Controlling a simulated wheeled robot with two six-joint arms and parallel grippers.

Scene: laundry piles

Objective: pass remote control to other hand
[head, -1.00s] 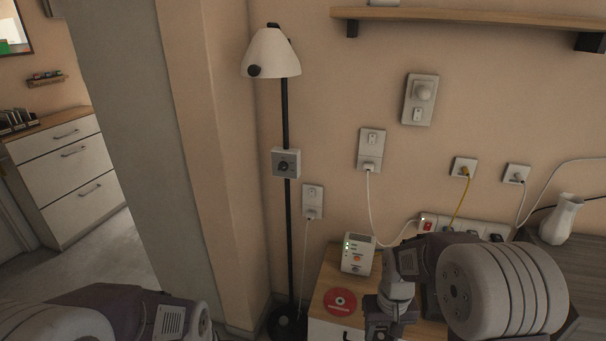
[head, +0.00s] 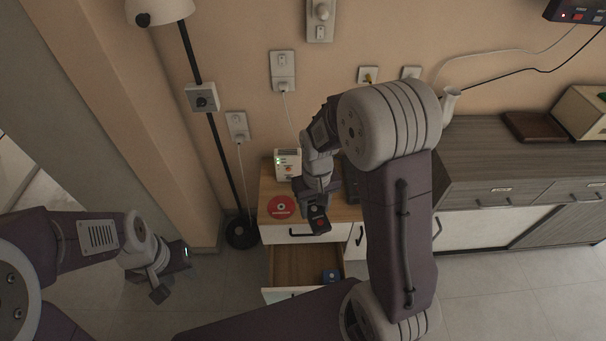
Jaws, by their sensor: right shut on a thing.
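The remote control (head: 320,225) is a small dark thing with a red spot, in the middle of the head view. My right gripper (head: 317,207) is shut on it and holds it over the front edge of the wooden-topped cabinet. Most of the remote is hidden by the gripper. My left gripper (head: 173,276) is low at the left, well apart from the remote. Its fingers are spread and nothing shows between them.
The cabinet (head: 345,212) carries a white device (head: 287,163) and a red disc (head: 281,207). Its drawer (head: 297,264) is open, with a blue thing (head: 331,276) inside. A floor lamp (head: 210,146) stands left. A grey sideboard (head: 490,165) is at right.

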